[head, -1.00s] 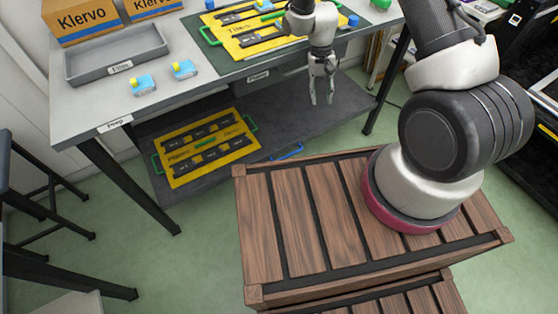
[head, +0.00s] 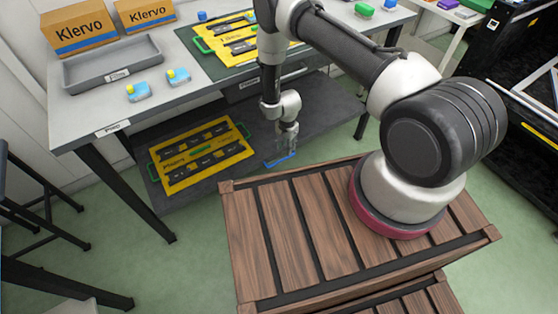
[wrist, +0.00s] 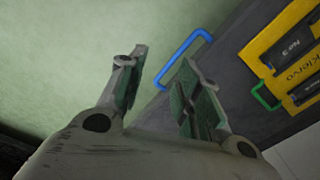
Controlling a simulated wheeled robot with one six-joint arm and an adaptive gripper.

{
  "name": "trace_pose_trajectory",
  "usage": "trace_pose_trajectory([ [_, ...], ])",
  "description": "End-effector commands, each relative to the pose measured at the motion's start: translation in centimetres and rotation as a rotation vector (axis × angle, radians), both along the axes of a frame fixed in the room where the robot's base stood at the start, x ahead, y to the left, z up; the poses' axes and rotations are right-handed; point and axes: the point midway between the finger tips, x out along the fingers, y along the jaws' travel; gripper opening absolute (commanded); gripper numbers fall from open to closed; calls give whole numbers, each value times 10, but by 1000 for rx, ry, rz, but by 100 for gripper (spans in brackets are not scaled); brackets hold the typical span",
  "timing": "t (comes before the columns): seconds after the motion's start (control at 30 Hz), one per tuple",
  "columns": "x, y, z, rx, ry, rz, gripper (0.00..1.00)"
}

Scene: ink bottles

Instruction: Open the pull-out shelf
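The pull-out shelf (head: 325,112) is a dark grey board low under the table. Its blue handle (head: 281,160) sticks out from the front edge; it also shows in the wrist view (wrist: 184,58). My gripper (head: 290,151) is low in front of the shelf, just above the handle in the head view. In the wrist view its two fingers (wrist: 160,85) are spread apart with nothing between them. The blue handle lies beyond the fingertips, closer to the right finger. I cannot tell whether any finger touches it.
A yellow tray (head: 203,153) with black items and green handles lies on the shelf. The table (head: 185,100) above carries a grey bin (head: 113,62), cardboard boxes and another yellow tray. A wooden-slatted top (head: 270,235), under my arm base, is close by. Green floor lies between.

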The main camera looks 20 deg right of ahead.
Motion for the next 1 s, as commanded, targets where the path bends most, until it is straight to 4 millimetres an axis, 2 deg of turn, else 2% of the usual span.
trace_pose_trajectory([
  [0.03, 4, 4, -23, 14, -37, -78, 34],
  [0.1, 13, 10, -47, 43, -95, -190, 34],
  [0.2, 22, 15, -67, 76, -147, -297, 34],
  [0.37, 27, 18, -84, 93, -169, -348, 34],
  [0.7, 36, 21, -137, 93, -168, -346, 34],
  [0.83, 38, 22, -147, 93, -168, -345, 34],
  [1.0, 39, 22, -150, 92, -168, -345, 34],
])
